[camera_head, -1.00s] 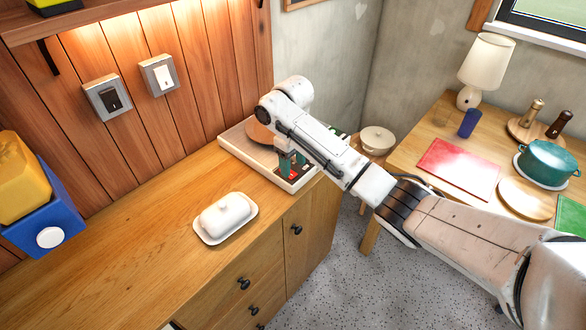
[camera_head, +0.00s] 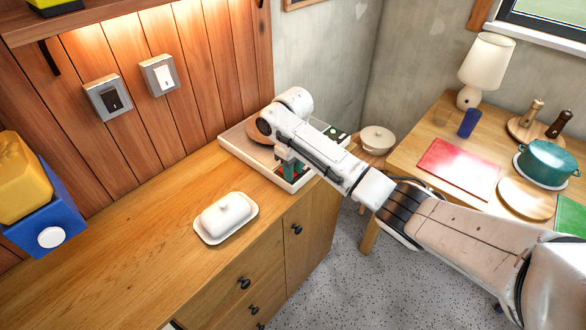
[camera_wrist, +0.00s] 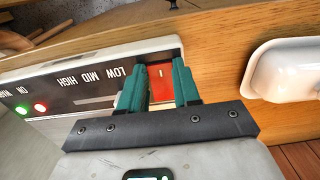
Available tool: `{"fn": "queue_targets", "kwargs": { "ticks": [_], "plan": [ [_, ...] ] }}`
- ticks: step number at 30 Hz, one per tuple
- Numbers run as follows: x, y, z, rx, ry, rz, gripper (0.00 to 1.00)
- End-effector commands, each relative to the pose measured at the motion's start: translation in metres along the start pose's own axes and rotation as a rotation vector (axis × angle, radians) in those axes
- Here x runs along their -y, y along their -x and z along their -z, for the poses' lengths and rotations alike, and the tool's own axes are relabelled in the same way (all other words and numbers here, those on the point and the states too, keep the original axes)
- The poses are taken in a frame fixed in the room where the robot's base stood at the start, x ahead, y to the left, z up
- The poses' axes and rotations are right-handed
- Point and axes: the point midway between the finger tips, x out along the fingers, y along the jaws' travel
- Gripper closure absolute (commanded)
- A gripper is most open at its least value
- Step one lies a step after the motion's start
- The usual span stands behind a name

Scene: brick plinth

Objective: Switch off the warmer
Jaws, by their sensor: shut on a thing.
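The warmer (camera_head: 233,143) is a pale, low box at the far end of the wooden counter, partly hidden by my arm. In the wrist view its front panel (camera_wrist: 85,86) appears upside down, with LOW, MID and HIGH lettering. In the head view my gripper (camera_head: 290,168) is at the warmer's front edge.
A white butter dish (camera_head: 226,217) stands on the counter near the warmer. Two wall switches (camera_head: 108,97) (camera_head: 160,75) are on the wood panelling. A blue box (camera_head: 45,225) with a white knob is at left. A side table (camera_head: 420,160) stands at right.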

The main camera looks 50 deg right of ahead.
Motion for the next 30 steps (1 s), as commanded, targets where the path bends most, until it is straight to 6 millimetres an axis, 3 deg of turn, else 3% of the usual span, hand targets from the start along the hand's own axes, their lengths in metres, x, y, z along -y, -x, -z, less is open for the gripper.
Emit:
{"fn": "queue_targets", "kwargs": {
  "ticks": [5,30],
  "plan": [
    [0.000,0.000,0.000,0.000,0.000,0.000,0.99],
    [0.000,0.004,0.010,0.289,0.000,-0.002,0.99]
  ]
}}
